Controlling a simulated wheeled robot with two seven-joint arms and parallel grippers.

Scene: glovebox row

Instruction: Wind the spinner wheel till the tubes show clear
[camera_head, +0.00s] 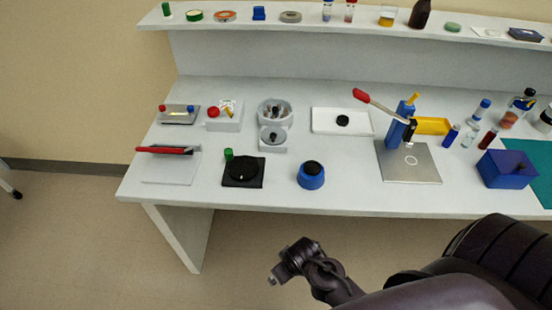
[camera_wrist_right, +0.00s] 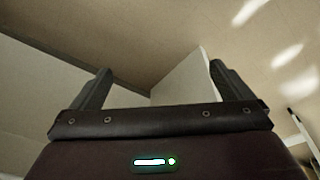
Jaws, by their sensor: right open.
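A grey round bowl (camera_head: 275,110) with several small tubes inside stands left of centre on the bench in the head view. A small grey unit (camera_head: 272,139) with a round dial-like top and a dark knob sits directly in front of it. These look like the spinner and its wheel; whether the tubes' contents are clear is too small to tell. My right gripper (camera_wrist_right: 158,85) is open and empty in the right wrist view. My right arm reaches in from the lower right of the head view, its end in front of and below the bench, apart from the spinner. My left gripper is out of view.
A black plate with a round disc (camera_head: 243,171), a blue round pot (camera_head: 311,175) and a red-handled white device (camera_head: 168,163) stand along the front edge. A white box with a red button (camera_head: 224,115) is left of the bowl. A shelf (camera_head: 240,24) runs behind.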

